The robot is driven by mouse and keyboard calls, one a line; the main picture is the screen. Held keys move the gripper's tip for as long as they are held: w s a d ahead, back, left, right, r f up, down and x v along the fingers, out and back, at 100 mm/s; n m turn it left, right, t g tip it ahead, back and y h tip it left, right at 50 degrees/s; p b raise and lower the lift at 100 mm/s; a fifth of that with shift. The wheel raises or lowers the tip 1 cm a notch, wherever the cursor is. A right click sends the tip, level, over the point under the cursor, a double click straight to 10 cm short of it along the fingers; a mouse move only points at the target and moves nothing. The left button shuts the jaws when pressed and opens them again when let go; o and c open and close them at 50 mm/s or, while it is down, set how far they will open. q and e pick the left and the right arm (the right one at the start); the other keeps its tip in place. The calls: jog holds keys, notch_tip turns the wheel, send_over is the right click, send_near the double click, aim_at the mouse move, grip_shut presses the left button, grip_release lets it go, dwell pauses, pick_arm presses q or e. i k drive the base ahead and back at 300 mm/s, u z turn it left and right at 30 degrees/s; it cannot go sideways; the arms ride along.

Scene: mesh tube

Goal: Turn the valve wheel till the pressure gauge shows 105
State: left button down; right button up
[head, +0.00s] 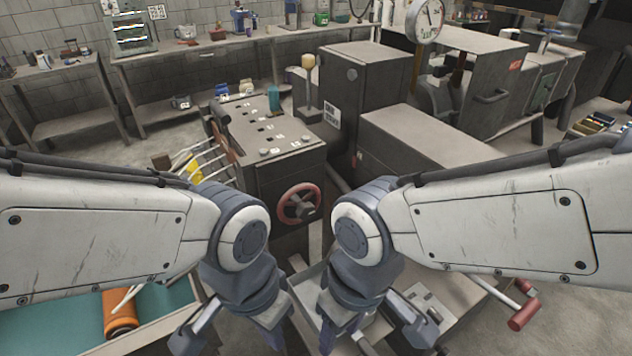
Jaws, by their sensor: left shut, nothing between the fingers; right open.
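The valve wheel (299,203) is a red-rimmed handwheel with dark spokes on the front of a dark machine cabinet. The pressure gauge (426,20) is a round white dial at the top of the head view. Its needle shows, but its numbers are too small to read. My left gripper (272,336) is shut and empty, low in the view, below and left of the wheel and apart from it. My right gripper (338,336) is open, below and right of the wheel, also apart from it. The lower ends of both grippers are partly cut off or hidden.
Levers (196,160) stick out on the cabinet's left. A grey tray (308,283) lies beneath the grippers. A red-handled bar (522,314) is at the lower right. A teal-lined drawer (50,330) holds an orange cylinder (119,314). Large machine boxes (420,140) stand right of the wheel.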

aim_at(305, 211)
jog(key=z, duration=0.8)
jog(key=k, duration=0.9)
jog(key=u, duration=1.1)
